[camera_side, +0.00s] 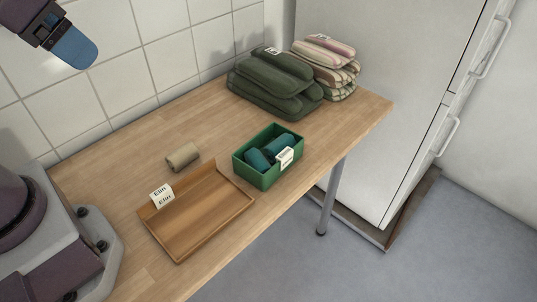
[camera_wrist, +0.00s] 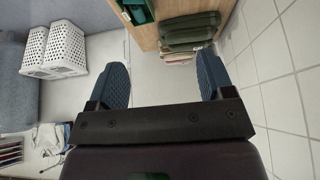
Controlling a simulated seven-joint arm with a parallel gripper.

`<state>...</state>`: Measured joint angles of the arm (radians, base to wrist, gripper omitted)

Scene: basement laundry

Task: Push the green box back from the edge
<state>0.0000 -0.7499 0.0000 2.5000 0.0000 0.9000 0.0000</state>
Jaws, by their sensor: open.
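The green box (camera_side: 252,174) stands upright on the wooden table (camera_side: 222,123), close to its front edge, with a strip of wood between. It is open-topped and holds dark teal rolled items (camera_side: 258,159) and has a white label (camera_side: 285,158) on its side. In the wrist view the box (camera_wrist: 138,12) shows partly, cut off at the top. My gripper (camera_side: 75,48) is high at the upper left in the side view, well away from the box. In the wrist view its two blue fingers are spread wide, and the gripper (camera_wrist: 164,80) has nothing between them.
A wooden tray (camera_side: 217,214) with "Elin" tags lies left of the box, with a tan roll (camera_side: 183,157) behind it. Folded green towels (camera_side: 262,98) and striped towels (camera_side: 345,75) stand at the back. A white fridge (camera_side: 385,90) is beyond. White baskets (camera_wrist: 62,50) show in the wrist view.

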